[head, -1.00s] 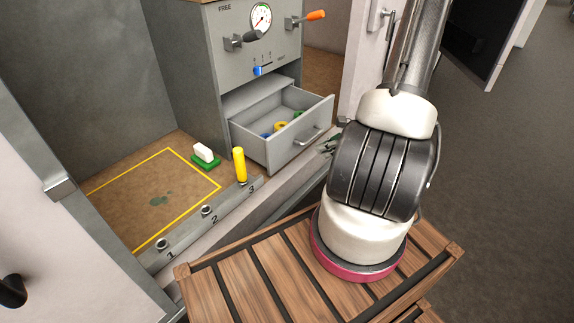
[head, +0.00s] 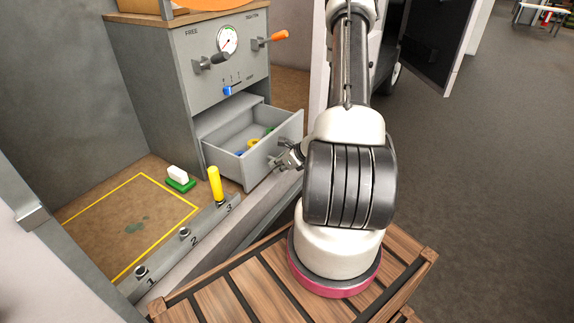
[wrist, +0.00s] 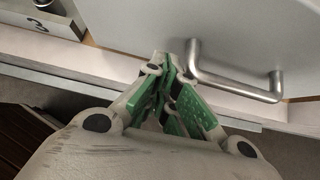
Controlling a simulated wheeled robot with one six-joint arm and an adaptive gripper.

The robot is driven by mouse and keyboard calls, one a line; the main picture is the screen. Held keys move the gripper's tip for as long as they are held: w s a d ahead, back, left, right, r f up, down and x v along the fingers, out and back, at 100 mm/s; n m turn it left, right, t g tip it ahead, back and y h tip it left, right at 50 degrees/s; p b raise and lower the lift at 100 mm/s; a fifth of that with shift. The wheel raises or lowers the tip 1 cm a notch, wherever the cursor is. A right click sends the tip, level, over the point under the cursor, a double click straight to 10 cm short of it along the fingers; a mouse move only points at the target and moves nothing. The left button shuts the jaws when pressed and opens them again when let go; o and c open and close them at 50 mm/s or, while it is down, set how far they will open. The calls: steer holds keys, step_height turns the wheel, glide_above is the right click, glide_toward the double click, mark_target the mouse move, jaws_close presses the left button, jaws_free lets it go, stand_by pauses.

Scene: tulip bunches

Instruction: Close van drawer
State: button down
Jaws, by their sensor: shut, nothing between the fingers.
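The grey drawer (head: 226,166) of the van cabinet is pulled open in the head view, with small coloured rings inside. Its bar handle is on the front panel and shows clearly in the wrist view (wrist: 236,88). My gripper (head: 284,160) is at the drawer front, partly hidden by my arm in the head view. In the wrist view its green-padded fingers (wrist: 172,72) are shut and empty, with the tips close to the left end of the handle. I cannot tell whether they touch the drawer front.
The cabinet (head: 180,75) carries a gauge and an orange-tipped lever (head: 278,36). A yellow cylinder (head: 215,184) stands at the numbered rail's slot 3. A white-and-green block (head: 179,179) sits on the floor panel. A slatted wooden surface (head: 235,285) lies below my arm.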

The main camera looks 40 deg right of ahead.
steer(key=shift+w+a, duration=0.2)
steer(key=shift+w, duration=0.35)
steer(key=shift+w+a, duration=0.15)
steer(key=shift+w, duration=0.35)
steer(key=w+a, duration=0.2)
steer(key=w, duration=0.4)
steer(key=w+a, duration=0.2)
steer(key=w, duration=0.4)
steer(key=w+a, duration=0.2)
steer(key=w, duration=0.4)
steer(key=shift+a, duration=0.3)
steer(key=shift+w+a+r, duration=0.15)
steer(key=shift+w+a, duration=0.05)
steer(key=shift+w, duration=0.3)
